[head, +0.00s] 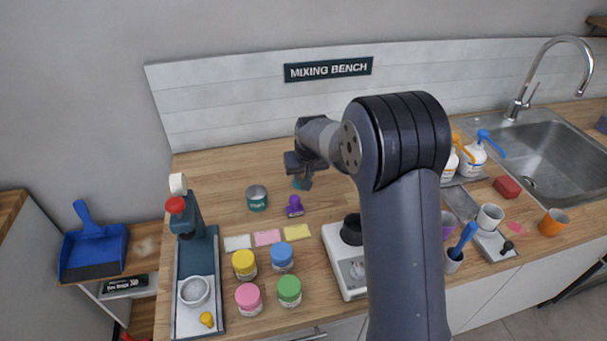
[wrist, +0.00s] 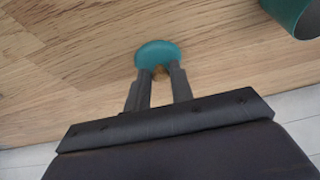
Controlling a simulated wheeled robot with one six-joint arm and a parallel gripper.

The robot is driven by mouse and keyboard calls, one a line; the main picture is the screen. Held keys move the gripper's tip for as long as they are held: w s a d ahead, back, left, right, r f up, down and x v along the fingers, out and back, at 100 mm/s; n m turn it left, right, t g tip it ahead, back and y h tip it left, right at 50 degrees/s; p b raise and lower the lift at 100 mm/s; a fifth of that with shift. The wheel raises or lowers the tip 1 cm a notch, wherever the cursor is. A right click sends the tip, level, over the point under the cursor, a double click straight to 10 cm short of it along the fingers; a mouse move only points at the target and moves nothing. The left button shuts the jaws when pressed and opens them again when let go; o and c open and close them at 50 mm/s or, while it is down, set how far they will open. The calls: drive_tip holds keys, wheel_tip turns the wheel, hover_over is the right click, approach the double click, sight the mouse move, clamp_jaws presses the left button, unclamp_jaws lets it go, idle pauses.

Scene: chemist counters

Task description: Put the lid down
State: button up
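The teal lid (wrist: 157,52) is a round disc with a small tan knob. My gripper (wrist: 161,74) is shut on this knob in the wrist view. In the head view the lid (head: 300,185) shows only as a bit of teal under my gripper (head: 303,178), over the back middle of the wooden bench. I cannot tell whether the lid touches the wood. The teal open jar (head: 257,204) stands on the bench to the left of the lid in the head view. Its edge also shows at the top right of the wrist view (wrist: 290,12).
A purple object (head: 294,207) stands close in front of the lid. Paper squares (head: 268,238) and several coloured jars (head: 282,258) lie further forward. A white scale-like device (head: 343,262) is near my arm. Bare wood lies between the jar and the back wall.

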drive_tip(key=o, duration=0.3)
drive_tip(key=shift+o, duration=0.2)
drive_tip(key=shift+r, duration=0.25)
drive_tip(key=v, duration=1.2)
drive_tip(key=shift+b, duration=0.4)
drive_tip(key=shift+f, duration=0.15)
drive_tip(key=p+x, duration=0.1)
drive_tip(key=x, duration=1.1)
drive_tip(key=shift+r, duration=1.65)
